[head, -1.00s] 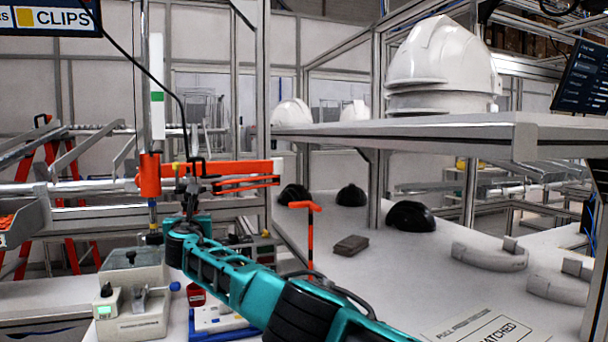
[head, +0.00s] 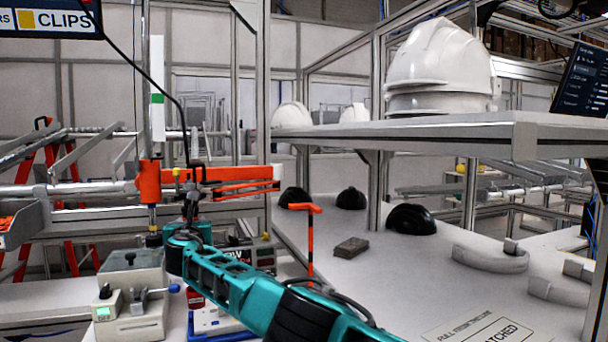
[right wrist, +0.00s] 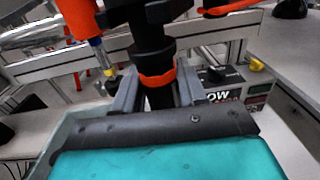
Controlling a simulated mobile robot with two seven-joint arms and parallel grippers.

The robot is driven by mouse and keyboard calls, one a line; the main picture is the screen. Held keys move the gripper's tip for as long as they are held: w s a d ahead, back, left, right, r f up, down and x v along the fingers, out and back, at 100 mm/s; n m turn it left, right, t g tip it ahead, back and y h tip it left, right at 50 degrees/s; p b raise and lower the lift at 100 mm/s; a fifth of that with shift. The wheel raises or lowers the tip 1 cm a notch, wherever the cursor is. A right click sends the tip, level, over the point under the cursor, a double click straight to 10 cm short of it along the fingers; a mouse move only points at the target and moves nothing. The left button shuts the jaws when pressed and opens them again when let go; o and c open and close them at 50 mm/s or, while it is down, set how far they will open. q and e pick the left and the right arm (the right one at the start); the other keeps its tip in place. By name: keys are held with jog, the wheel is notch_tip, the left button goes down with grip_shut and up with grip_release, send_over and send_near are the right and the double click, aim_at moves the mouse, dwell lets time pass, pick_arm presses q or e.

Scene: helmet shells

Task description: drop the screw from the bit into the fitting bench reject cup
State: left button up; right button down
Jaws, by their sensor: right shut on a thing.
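My right gripper (right wrist: 157,98) is shut on a black driver (right wrist: 150,45) with an orange ring, which stands between its fingers in the right wrist view. In the head view my right arm comes in from the lower right, and its gripper (head: 191,208) is just below the orange bracket (head: 215,180). The driver's bit and any screw on it are hidden. I cannot pick out the reject cup with certainty; a small red object (head: 195,298) is partly hidden beside my arm. My left gripper is out of view.
A grey bench machine (head: 132,300) stands left of my wrist. A vertical tool (head: 152,220) hangs close left of the gripper. A dark box with white letters (right wrist: 238,92) lies behind it. An orange-topped post (head: 310,245) stands right. The white helmet (head: 440,65) is on the upper shelf.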

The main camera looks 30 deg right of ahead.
jog(key=shift+f, duration=0.75)
jog(key=shift+f, duration=0.15)
dwell(0.8)
dwell(0.4)
notch_tip(320, 180, up, 4)
jog(key=p, duration=0.4)
jog(key=shift+r, duration=1.15)
